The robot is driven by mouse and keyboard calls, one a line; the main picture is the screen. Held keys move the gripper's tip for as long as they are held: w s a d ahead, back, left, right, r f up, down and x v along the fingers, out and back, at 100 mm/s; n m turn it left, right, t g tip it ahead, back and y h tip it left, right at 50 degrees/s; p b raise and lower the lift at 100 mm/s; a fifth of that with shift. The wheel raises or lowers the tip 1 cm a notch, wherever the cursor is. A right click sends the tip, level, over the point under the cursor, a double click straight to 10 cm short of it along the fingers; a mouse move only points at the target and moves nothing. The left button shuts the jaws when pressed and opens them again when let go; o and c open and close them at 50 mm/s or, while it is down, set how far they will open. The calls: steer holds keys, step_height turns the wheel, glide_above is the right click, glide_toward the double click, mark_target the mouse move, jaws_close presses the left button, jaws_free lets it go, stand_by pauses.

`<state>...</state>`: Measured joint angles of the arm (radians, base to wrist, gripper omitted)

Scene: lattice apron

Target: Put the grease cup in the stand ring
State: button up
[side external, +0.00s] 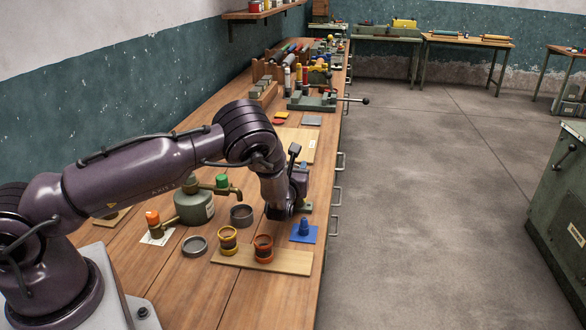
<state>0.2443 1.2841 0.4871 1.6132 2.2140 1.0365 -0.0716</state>
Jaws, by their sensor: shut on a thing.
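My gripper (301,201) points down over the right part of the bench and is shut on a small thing. My wrist mostly hides that thing, so I cannot tell its shape or whether it is the grease cup. A little green and yellow shows low beside the gripper. A yellow ring stand (228,240) and an orange ring stand (263,248) stand upright on a pale wooden board (290,264), nearer the camera than my gripper. A small blue piece (303,227) stands on a blue square mat (294,238), just in front of the gripper.
A green oil can (193,209), a green-topped piece (221,181) and an orange piece (152,217) stand further left. A vise (315,101) and racks are behind. The bench's right edge is close.

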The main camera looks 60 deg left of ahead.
steer(key=o, duration=1)
steer(key=shift+f, duration=0.1)
steer(key=shift+o, duration=0.2)
